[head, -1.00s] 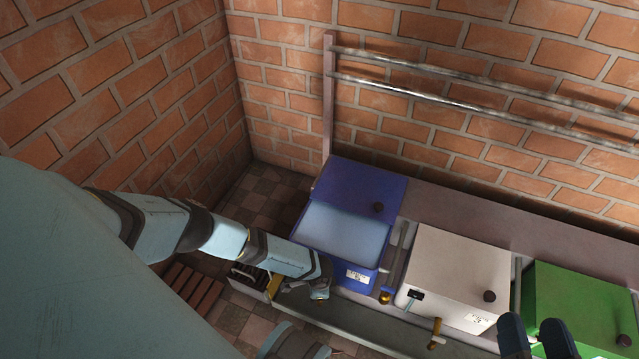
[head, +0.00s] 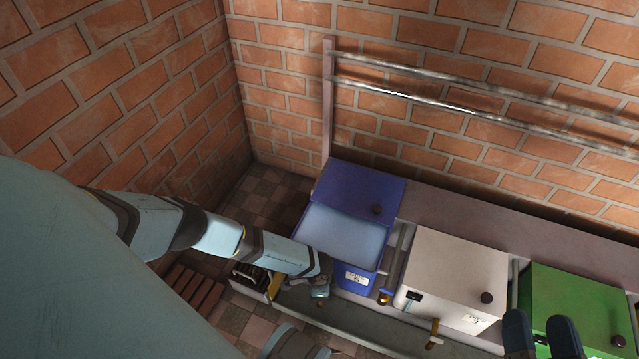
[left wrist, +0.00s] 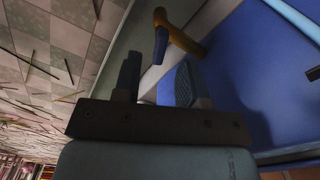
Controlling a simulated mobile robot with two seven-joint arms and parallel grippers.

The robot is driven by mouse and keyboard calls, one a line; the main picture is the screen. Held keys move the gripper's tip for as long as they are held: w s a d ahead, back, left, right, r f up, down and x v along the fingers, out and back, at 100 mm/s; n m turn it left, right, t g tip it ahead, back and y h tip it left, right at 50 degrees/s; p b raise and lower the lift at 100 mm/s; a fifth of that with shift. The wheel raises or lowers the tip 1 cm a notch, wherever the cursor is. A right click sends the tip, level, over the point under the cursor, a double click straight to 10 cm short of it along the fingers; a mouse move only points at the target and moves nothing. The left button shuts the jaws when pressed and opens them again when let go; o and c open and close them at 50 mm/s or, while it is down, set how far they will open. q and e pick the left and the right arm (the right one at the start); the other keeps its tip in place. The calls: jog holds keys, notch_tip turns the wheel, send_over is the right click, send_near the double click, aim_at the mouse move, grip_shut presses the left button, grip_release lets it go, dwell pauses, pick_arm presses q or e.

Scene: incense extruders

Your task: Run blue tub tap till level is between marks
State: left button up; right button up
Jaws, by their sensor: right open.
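The blue tub (head: 372,190) stands at the left end of the row, its front part showing a pale blue surface (head: 343,235). Level marks cannot be made out. A brass tap (left wrist: 180,35) sticks out from the blue tub wall (left wrist: 250,70) in the left wrist view. My left gripper (head: 320,296) is low at the tub's front left corner in the head view. In the left wrist view its fingers (left wrist: 156,80) stand apart, just below the tap, with no object seen between them. My right gripper (head: 541,335) is open and empty in front of the green tub.
A white tub (head: 455,265) with a brass tap (head: 434,333) and a green tub (head: 575,300) stand to the right. Metal rails (head: 450,105) run along the brick wall. A wooden slatted item (head: 195,293) lies on the tiled floor at left.

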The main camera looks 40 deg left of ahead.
pick_arm(q)
notch_tip(320, 180, up, 11)
jog(key=p, duration=0.4)
jog(key=shift+f, duration=0.15)
pick_arm(e)
jog(key=shift+d+r+m+h, duration=0.3)
jog(key=shift+d+r+h, duration=0.1)
jog(key=shift+d+h, duration=0.4)
